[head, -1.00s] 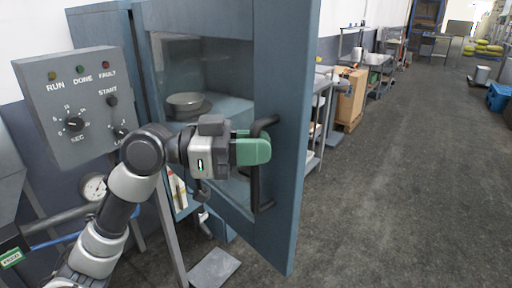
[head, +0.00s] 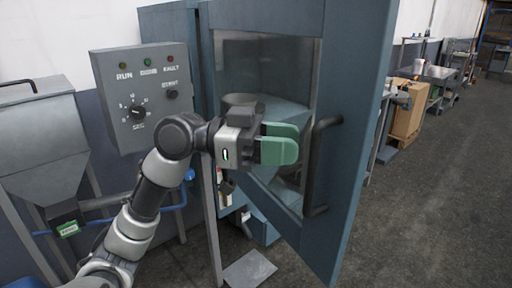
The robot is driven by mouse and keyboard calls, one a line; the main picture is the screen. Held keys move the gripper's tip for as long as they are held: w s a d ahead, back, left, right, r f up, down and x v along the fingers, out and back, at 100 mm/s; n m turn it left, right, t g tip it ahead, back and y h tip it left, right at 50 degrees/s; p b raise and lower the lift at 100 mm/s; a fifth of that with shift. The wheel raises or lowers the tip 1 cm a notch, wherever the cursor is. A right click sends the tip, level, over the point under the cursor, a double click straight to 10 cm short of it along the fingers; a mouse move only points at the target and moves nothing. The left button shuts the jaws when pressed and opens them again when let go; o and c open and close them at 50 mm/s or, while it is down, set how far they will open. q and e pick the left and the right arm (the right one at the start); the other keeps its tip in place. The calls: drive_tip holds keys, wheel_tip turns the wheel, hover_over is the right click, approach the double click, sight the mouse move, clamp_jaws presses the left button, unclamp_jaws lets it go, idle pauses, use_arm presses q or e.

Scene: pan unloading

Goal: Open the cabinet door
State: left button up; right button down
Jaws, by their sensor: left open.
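The blue cabinet door (head: 355,150) stands swung out at an angle, its free edge toward me, with a glass window in it. Its dark vertical bar handle (head: 312,170) is on the right side of the door face. My left gripper (head: 282,146) is open, with green fingers pointing right. It is just left of the handle in the picture, with a small gap between them and nothing in its jaws. The blue cabinet body (head: 170,27) is behind, at the left. A round metal pan (head: 240,99) shows through the window, partly hidden by my gripper. My right gripper is out of view.
A grey control box (head: 145,95) with dials and lamps is left of the door. A grey metal hopper (head: 38,125) stands at the far left. Clear floor (head: 435,200) lies right of the door, with shelves and a cardboard box (head: 408,105) behind.

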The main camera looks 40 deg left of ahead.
use_arm(q)
drive_tip(key=b+v, duration=0.1)
drive_tip(key=v, duration=0.5)
drive_tip(key=shift+a+b, duration=0.2)
drive_tip(key=shift+b, duration=0.15)
